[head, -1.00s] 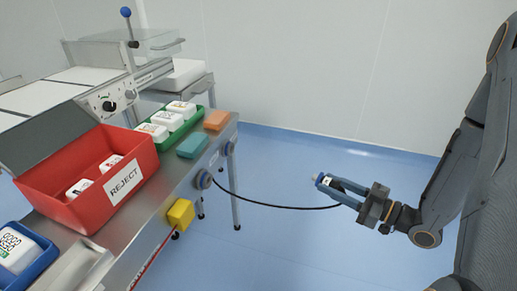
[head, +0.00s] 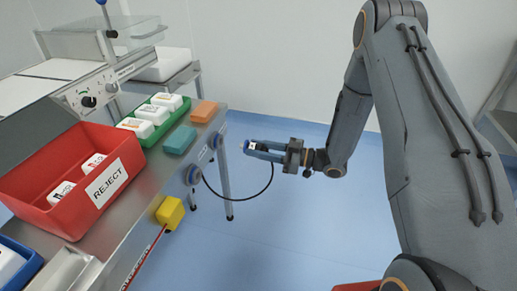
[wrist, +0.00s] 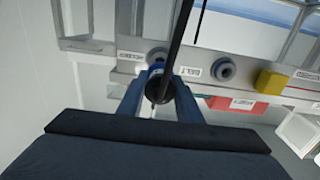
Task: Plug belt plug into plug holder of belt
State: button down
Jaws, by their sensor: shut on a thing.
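My gripper (head: 256,148) is shut on the belt plug (head: 248,146). It holds the plug level in the air to the right of the table's side, apart from the sockets. In the wrist view the dark round plug (wrist: 158,88) sits between the blue fingers. A black cable (head: 270,185) hangs in a loop from the plug to near the closer round socket (head: 194,175). A second round socket (head: 217,140) is farther along the table side. In the wrist view one socket (wrist: 157,56) lies just beyond the plug, beside a HOLDER label; the other (wrist: 223,70) is by a BELT label.
A yellow box (head: 171,212) sticks out from the table side near the closer socket. A red REJECT bin (head: 75,185), a green tray (head: 155,125) and teal and orange blocks (head: 180,139) stand on the table. The floor right of the table is open.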

aim_at(240, 145)
jog(key=shift+x, duration=2.7)
jog(key=shift+x, duration=1.7)
dwell(1.2)
jog(key=c, duration=1.2)
grip_release()
jog(key=shift+p+v, duration=0.3)
jog(key=shift+v, duration=3.6)
